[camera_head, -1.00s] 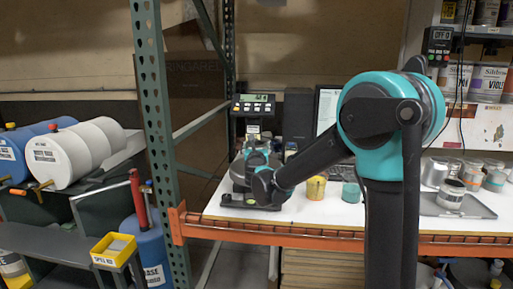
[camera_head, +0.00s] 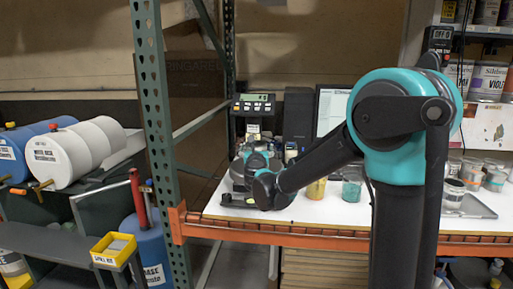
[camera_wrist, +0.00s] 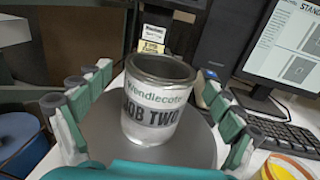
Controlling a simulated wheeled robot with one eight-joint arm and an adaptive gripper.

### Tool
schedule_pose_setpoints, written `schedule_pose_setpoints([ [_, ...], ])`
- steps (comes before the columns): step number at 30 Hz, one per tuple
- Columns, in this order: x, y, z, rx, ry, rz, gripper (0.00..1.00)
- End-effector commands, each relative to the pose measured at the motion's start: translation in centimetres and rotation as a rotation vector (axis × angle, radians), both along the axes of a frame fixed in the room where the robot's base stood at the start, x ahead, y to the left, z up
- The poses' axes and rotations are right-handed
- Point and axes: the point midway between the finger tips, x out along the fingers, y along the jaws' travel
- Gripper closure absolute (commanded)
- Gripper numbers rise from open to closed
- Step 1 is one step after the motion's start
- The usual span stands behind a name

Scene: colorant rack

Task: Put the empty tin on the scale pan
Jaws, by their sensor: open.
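The tin (camera_wrist: 158,105) is silver with a white "Wendlecote JOB TWO" label and an open top; its visible inside is bare grey. In the wrist view it stands on the round grey scale pan (camera_wrist: 200,152). My gripper (camera_wrist: 160,110) is open, with its teal and grey fingers spread on both sides of the tin and visible gaps beside it. In the head view, my gripper (camera_head: 252,165) is over the scale, and the tin cannot be made out clearly behind it. The scale display (camera_head: 253,104) is lit green, its digits too small to read.
A yellow tub (camera_head: 316,189) and a teal tub (camera_head: 351,189) stand right of the scale. A monitor (camera_wrist: 285,45) and keyboard (camera_wrist: 275,128) are behind. A grey tray (camera_head: 478,208) lies farther right. A green rack post (camera_head: 160,140) rises left of the bench.

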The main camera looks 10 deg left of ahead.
Motion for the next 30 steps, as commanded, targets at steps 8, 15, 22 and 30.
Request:
schedule_pose_setpoints([
  [8,-5.9,-0.5,0.0,0.0,0.0,0.003,0.07],
  [15,-8.8,-0.8,0.0,0.0,0.0,0.001,0.07],
  [22,-9.3,-0.9,0.0,0.0,0.0,0.0,0.07],
  [30,-9.2,-0.9,0.0,0.0,0.0,0.0,0.07],
])
